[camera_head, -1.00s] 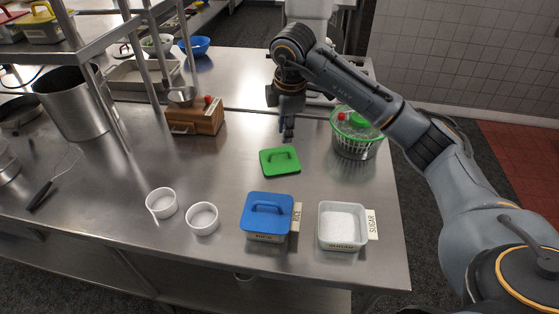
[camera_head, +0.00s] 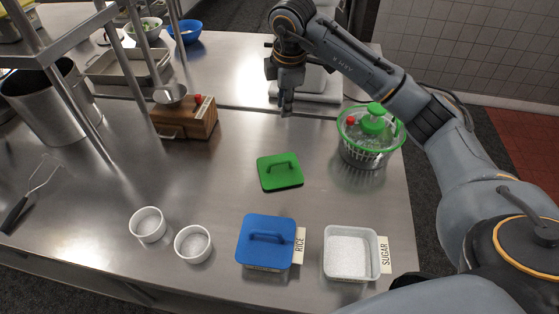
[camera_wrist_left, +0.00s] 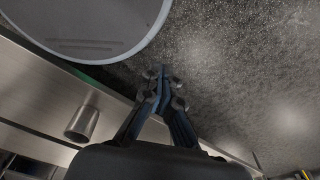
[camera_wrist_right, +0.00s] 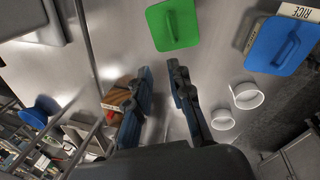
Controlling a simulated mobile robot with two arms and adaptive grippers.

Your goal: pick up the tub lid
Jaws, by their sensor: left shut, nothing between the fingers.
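A green lid (camera_head: 280,178) with a raised handle lies flat on the steel table, apart from any tub. It also shows in the right wrist view (camera_wrist_right: 172,25). A blue lid (camera_head: 266,250) sits on the rice tub. The sugar tub (camera_head: 351,277) stands uncovered, with white contents. My right gripper (camera_head: 287,108) is above the table beyond the green lid, pointing down and not touching it. In the right wrist view its fingers (camera_wrist_right: 162,68) are apart with nothing between them. My left gripper (camera_wrist_left: 160,72) is shut and empty over the dark floor, beside a steel edge.
Two white ramekins (camera_head: 148,224) stand left of the rice tub. A green salad spinner (camera_head: 366,154) stands at the right, near my right forearm. A wooden box (camera_head: 190,120) and shelf posts stand at the left. The table around the green lid is clear.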

